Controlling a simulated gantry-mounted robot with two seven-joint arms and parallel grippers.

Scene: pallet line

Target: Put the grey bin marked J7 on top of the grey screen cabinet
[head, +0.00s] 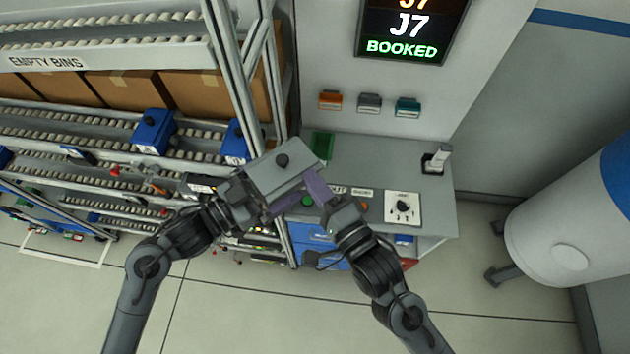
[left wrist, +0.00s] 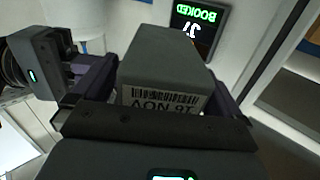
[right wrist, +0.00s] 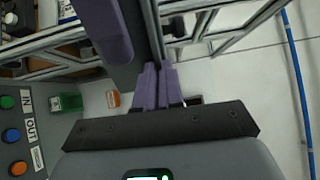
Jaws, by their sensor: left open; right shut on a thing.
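The grey bin (head: 285,165) is held in the air, tilted, left of the grey cabinet (head: 365,155) under the J7 BOOKED screen (head: 405,28). My left gripper (head: 262,188) is open around the bin. In the left wrist view the bin (left wrist: 160,65) lies between its spread fingers, with a barcode label facing the camera upside down. My right gripper (head: 314,180) is at the bin's right edge. In the right wrist view its purple fingers (right wrist: 157,85) are closed on a thin grey edge, seemingly the bin's.
A roller rack (head: 110,130) with blue bins and cardboard boxes fills the left. The cabinet top carries a green bin (head: 322,145), a dial panel (head: 402,208) and a small stand (head: 435,162); its middle is clear. A white tank (head: 560,225) stands right.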

